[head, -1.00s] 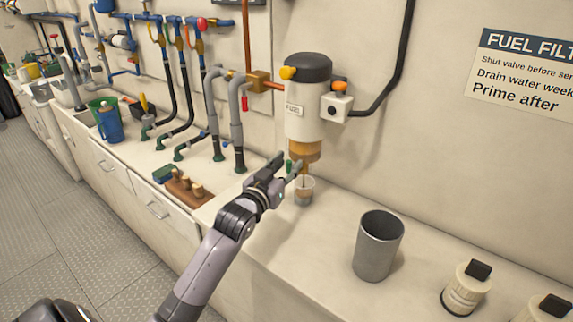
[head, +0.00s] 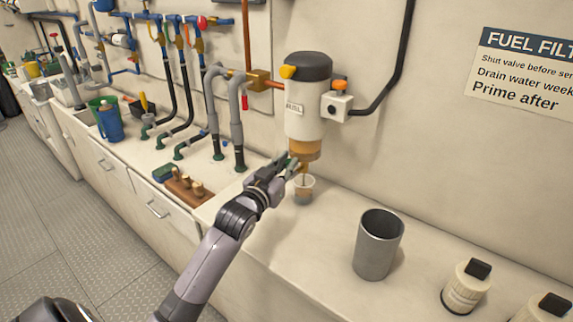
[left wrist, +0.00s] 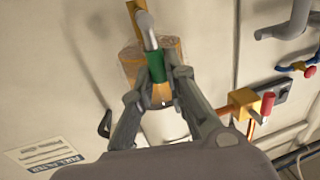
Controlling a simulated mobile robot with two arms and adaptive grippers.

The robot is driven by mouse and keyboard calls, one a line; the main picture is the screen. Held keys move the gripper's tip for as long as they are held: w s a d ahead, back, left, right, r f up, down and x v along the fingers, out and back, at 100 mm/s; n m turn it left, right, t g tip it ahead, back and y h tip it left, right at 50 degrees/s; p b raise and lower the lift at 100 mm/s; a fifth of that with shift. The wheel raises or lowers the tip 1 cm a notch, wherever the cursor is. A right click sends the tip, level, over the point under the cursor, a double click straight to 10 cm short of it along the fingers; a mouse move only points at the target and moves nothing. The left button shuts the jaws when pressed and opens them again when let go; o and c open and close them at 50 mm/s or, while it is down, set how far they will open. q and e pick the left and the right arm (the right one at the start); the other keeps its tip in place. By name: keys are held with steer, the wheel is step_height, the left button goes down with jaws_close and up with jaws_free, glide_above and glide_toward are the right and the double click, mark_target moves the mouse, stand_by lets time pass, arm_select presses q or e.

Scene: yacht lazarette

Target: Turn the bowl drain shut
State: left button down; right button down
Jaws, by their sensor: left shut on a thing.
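The fuel filter (head: 307,113) is a white cylinder with a dark cap, mounted on the wall. Its amber bowl (head: 306,150) is at the bottom, and it also shows in the left wrist view (left wrist: 131,62). The bowl drain has a green handle (left wrist: 156,68) on a grey metal stem. My left gripper (head: 293,164) is shut on the green handle, with one fingertip on each side in the left wrist view (left wrist: 158,82). A small clear cup (head: 303,191) with some amber liquid stands under the drain. My right gripper is not in view.
A grey metal canister (head: 379,245) stands on the counter to the right, with white bottles (head: 466,287) beyond it. A wooden block with pegs (head: 187,188) lies to the left. Hoses and pipes (head: 236,125) rise behind it. The counter around the cup is mostly clear.

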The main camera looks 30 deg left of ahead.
arm_select(q)
steer(key=shift+d, duration=0.1)
steer(key=m, duration=0.1)
steer(key=d+m, duration=0.1)
steer(key=m, duration=0.2)
steer(key=shift+s+d+f+m+t, duration=0.1)
steer(key=shift+d+f+m+t, duration=0.2)
steer(key=shift+d+f+t, duration=0.1)
steer(key=m, duration=0.1)
steer(key=d+f+m, duration=0.1)
steer(key=m, duration=0.1)
steer(key=m+t, duration=0.1)
steer(key=shift+d+f+m+h+b, duration=0.15)
steer(key=shift+d+m+h+b, duration=0.2)
steer(key=shift+m+h, duration=0.05)
steer(key=shift+s+d+f+m+t+h+b, duration=0.1)
steer(key=shift+d+f+m+h+b, duration=0.35)
steer(key=shift+m, duration=1.35)
steer(key=shift+w+f+m+t+h+b, duration=0.1)
steer(key=shift+f+m+h+b, duration=0.6)
steer(key=shift+m, duration=1.1)
steer(key=shift+s+d+f+m+t+h+b, duration=0.1)
steer(key=shift+d+f+m+h+b, duration=0.45)
steer(key=shift+m, duration=1.25)
steer(key=shift+a+f, duration=0.25)
steer(key=shift+a, duration=0.05)
steer(key=c, duration=1.6)
jaws_free()
